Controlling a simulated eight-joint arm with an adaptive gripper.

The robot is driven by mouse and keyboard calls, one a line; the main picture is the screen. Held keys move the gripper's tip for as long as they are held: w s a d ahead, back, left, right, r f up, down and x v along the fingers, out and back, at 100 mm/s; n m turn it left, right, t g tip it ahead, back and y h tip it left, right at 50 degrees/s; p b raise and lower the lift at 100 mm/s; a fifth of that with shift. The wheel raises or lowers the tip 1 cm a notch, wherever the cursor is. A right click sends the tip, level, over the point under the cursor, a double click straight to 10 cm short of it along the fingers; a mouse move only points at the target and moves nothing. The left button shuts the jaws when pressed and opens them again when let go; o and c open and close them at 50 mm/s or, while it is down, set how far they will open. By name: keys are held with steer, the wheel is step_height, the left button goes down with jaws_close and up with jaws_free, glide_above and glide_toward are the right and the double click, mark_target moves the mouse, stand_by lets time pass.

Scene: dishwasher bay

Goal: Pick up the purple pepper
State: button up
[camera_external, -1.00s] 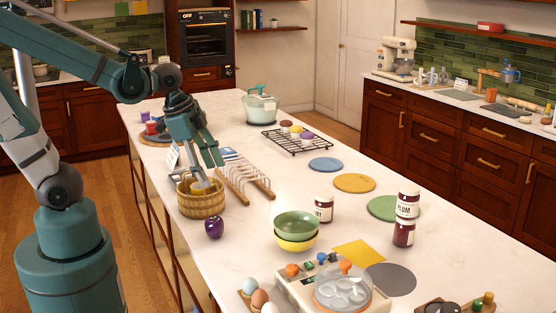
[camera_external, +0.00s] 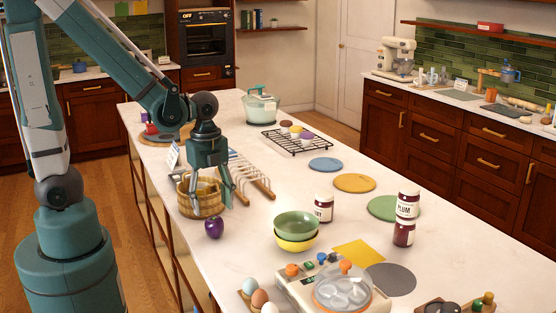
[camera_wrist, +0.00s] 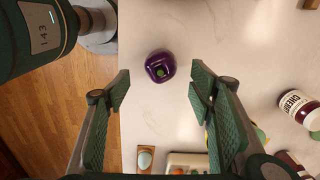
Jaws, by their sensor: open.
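The purple pepper (camera_external: 214,228) stands on the white countertop, just in front of the woven basket. My gripper (camera_external: 222,198) is above the counter by the basket, behind the pepper in the external view. In the wrist view my gripper (camera_wrist: 158,88) is open, with its two green fingers apart. The pepper appears between and a little beyond the fingertips, with nothing touching it. No object is held.
The basket (camera_external: 200,202) and a wooden rack (camera_external: 262,185) stand close to my gripper. Stacked green and yellow bowls (camera_external: 295,226) are right of the pepper. Eggs (camera_external: 260,299) and a white appliance (camera_external: 300,290) sit nearer the front. The counter's left edge is close to the pepper.

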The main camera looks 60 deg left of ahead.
mark_target(214, 221)
steer(key=shift+s+f+m, duration=0.1)
steer(key=shift+f+m, duration=0.2)
steer(key=shift+f, duration=0.15)
steer(key=shift+f, duration=1.15)
steer(key=shift+f, duration=0.1)
steer(key=shift+w+f+b, duration=0.2)
steer(key=shift+f+b, duration=0.35)
steer(key=shift+f, duration=1.95)
steer(key=shift+c, duration=0.7)
steer(key=c, duration=0.9)
